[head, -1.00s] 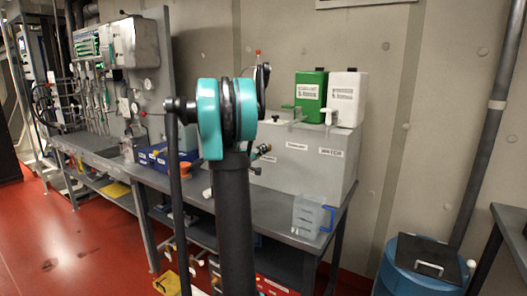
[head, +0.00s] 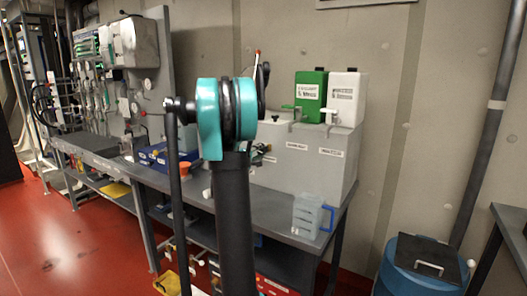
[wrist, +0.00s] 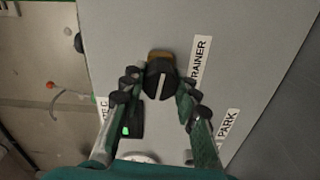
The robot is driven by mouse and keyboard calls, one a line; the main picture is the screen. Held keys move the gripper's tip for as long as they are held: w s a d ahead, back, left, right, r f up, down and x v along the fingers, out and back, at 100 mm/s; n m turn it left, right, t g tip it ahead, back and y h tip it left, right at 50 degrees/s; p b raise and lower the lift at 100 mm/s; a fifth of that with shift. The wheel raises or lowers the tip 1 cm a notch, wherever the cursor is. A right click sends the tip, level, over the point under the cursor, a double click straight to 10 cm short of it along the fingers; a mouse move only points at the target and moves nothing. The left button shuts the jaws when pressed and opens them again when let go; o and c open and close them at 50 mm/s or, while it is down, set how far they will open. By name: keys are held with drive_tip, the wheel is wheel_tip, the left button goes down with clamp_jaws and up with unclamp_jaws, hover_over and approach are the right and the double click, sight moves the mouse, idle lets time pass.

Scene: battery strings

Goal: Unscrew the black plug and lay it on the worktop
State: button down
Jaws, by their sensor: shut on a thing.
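The black plug (wrist: 159,80) is a round knob with a pale line across its face, seen in the wrist view. A brass-coloured part (wrist: 160,55) shows just behind its upper edge. My gripper (wrist: 158,86) has one finger on each side of the plug and is shut on it. The plug is at the face of a grey box (wrist: 240,45), beside a label ending in "TRAINER". I cannot tell how far it is screwed in. In the head view my arm hides the plug and most of the gripper. The worktop (head: 272,208) runs below and in front of the box.
A clear jug with a blue handle (head: 306,218) stands at the worktop's right end. Green (head: 309,92) and white (head: 347,98) containers stand on the box. An orange item (head: 186,168) and a blue tray (head: 160,160) lie further left. Bare worktop lies before the box.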

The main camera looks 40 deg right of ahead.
drive_tip(key=shift+s+a+f, duration=0.1)
drive_tip(key=shift+a, duration=0.35)
drive_tip(key=shift+s+a, duration=0.15)
drive_tip(key=shift+a, duration=0.15)
drive_tip(key=shift+v, duration=0.9)
drive_tip(key=shift+v, duration=2.45)
